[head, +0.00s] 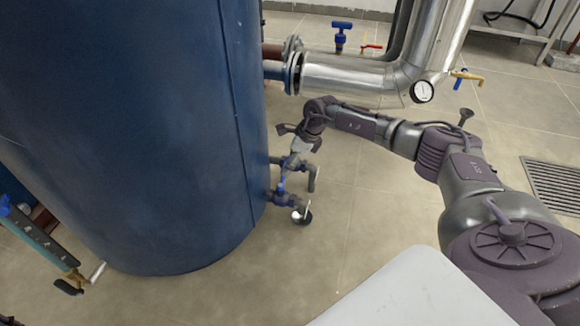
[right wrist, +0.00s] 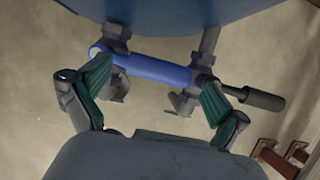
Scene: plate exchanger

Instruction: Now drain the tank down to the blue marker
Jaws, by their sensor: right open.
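The big blue tank (head: 150,130) fills the left half of the head view. Low on its right side are two small pipe fittings with blue parts (head: 279,193). My right gripper (head: 297,148) is just above these fittings. In the right wrist view, a blue bar (right wrist: 150,69) runs between two dark fittings, with a black-handled part (right wrist: 255,97) at the right. The open fingers of my right gripper (right wrist: 156,78) are on either side of the bar; I cannot tell if they touch it. No blue level marker can be made out for certain. My left gripper is out of view.
Silver pipes (head: 350,75) with a round gauge (head: 422,91) stand behind my right arm. Blue (head: 340,37) and yellow (head: 466,76) valve handles are near them. A sloping teal bar (head: 40,240) is at the left. A floor grate (head: 555,183) is at right; the floor between is clear.

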